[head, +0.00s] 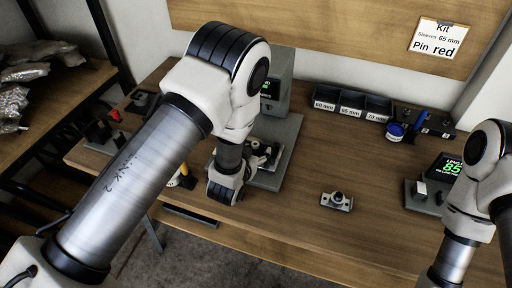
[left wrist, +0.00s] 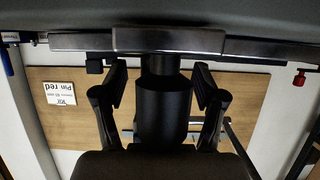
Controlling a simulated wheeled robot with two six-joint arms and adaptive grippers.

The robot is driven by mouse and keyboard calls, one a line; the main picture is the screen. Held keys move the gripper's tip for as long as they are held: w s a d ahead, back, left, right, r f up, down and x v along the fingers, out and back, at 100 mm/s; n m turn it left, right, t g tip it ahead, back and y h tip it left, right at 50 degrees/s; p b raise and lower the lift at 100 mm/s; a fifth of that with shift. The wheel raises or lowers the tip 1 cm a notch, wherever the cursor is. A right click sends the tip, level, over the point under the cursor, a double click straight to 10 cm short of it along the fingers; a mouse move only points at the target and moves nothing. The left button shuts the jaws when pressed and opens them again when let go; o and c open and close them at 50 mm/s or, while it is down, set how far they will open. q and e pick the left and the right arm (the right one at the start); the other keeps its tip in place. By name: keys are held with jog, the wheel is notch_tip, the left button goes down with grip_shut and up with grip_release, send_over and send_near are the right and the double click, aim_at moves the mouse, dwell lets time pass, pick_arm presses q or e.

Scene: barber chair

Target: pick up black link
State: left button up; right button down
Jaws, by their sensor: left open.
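My left arm reaches across the table from the left. Its end (head: 226,188) hangs low near the table's front edge, and its fingers do not show clearly in the head view. In the left wrist view my left gripper (left wrist: 158,70) has its two fingers spread apart. A thick dark cylinder (left wrist: 162,112) shows between them; whether it is touched, or what it is, I cannot tell. Small black pieces (head: 97,131) stand at the table's left end, beside red ones; I cannot tell which is the black link. My right arm shows at the right edge, its gripper out of sight.
A grey machine with a plate (head: 286,140) stands behind my left wrist. A small metal fixture (head: 337,201) sits mid-table. Labelled black bins (head: 352,103), a blue-and-white roll (head: 395,131) and a display reading 85 (head: 447,168) are at right. The wood between is mostly bare.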

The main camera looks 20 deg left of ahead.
pick_arm(q)
jog(key=shift+w+f, duration=0.1)
jog(key=shift+w, duration=0.05)
jog(key=shift+s, duration=0.25)
jog(key=c, duration=1.3)
jog(key=shift+r, duration=0.2)
jog(key=shift+c, duration=0.2)
